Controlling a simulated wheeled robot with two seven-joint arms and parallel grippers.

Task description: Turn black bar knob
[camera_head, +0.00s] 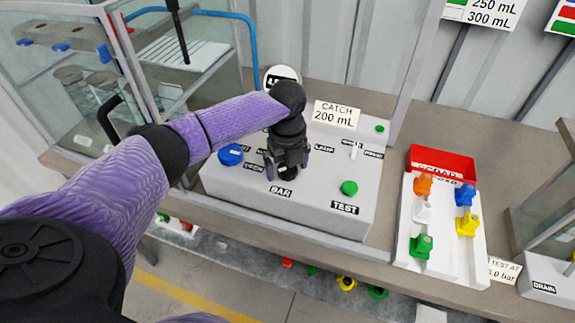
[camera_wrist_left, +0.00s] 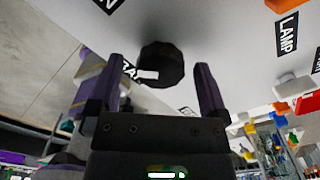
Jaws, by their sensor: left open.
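The black bar knob (camera_wrist_left: 162,63) is a dark round knob with a white mark, on the pale panel above the BAR label (camera_head: 281,192). In the wrist view it sits ahead of and between the two fingers of my left gripper (camera_head: 287,166). The gripper is open, with space on both sides of the knob. In the head view the gripper points down over the knob and hides most of it. Whether the fingertips reach down around it, I cannot tell. My right gripper is not in view.
On the same panel are a blue knob (camera_head: 230,155), a green TEST button (camera_head: 349,188) and a small white lever (camera_head: 354,150). A CATCH 200 mL sign (camera_head: 337,113) stands behind. A white tray (camera_head: 408,236) with coloured valves is to the right.

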